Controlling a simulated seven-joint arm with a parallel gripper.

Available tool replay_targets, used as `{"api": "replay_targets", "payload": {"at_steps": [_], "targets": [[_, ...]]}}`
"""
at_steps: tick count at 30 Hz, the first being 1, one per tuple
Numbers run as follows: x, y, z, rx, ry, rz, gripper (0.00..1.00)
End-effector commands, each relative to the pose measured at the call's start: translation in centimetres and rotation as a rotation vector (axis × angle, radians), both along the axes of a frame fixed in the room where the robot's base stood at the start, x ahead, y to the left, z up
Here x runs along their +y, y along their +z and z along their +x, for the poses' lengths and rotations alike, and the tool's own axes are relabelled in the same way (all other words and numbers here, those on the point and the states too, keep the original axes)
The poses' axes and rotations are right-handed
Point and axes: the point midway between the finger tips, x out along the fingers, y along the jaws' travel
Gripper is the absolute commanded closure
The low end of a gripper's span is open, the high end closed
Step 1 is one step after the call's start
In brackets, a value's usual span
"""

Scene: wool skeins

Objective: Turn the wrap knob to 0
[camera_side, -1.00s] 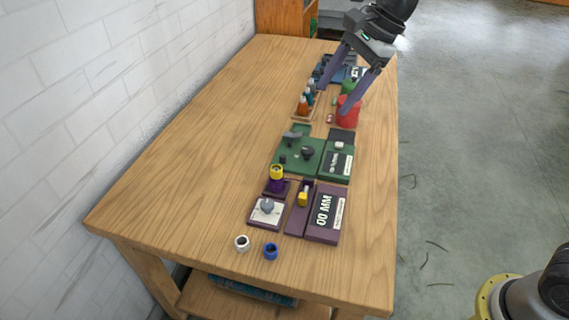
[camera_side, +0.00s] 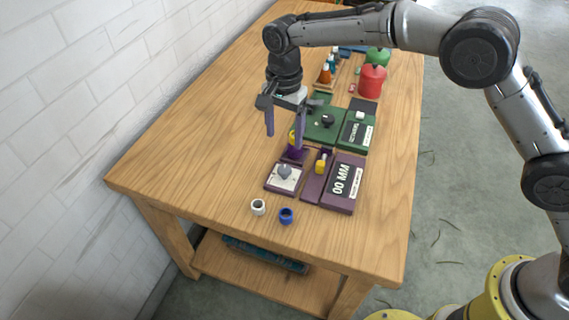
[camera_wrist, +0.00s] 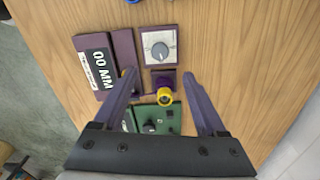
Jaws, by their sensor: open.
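A grey knob (camera_side: 285,171) sits on a white dial plate (camera_side: 291,184) on a purple base near the table's front; the knob also shows in the wrist view (camera_wrist: 160,50). A dark knob (camera_side: 327,120) stands on a green panel (camera_side: 318,132), also in the wrist view (camera_wrist: 150,127). I cannot read which one is labelled wrap. My gripper (camera_side: 284,141) is open and empty, pointing down above the table behind the white dial. In the wrist view its fingers (camera_wrist: 160,77) spread either side of a yellow ring (camera_wrist: 165,97) on a purple stand, which is partly hidden in the side view.
A purple box reading "00 MM" (camera_side: 345,184) stands right of the dial, with a yellow-handled slider (camera_side: 321,162) between. A red canister (camera_side: 371,80) and small bottles (camera_side: 327,72) stand farther back. The table's left side is clear.

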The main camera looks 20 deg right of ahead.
Motion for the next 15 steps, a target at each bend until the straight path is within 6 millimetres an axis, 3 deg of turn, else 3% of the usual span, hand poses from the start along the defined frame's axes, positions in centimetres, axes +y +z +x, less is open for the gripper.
{"api": "replay_targets", "payload": {"at_steps": [9,15], "targets": [[-0.1,-6.4,-0.1,0.003,-0.002,-0.001,0.26],[-0.1,-9.5,0.0,0.001,-0.002,0.0,0.26]]}}
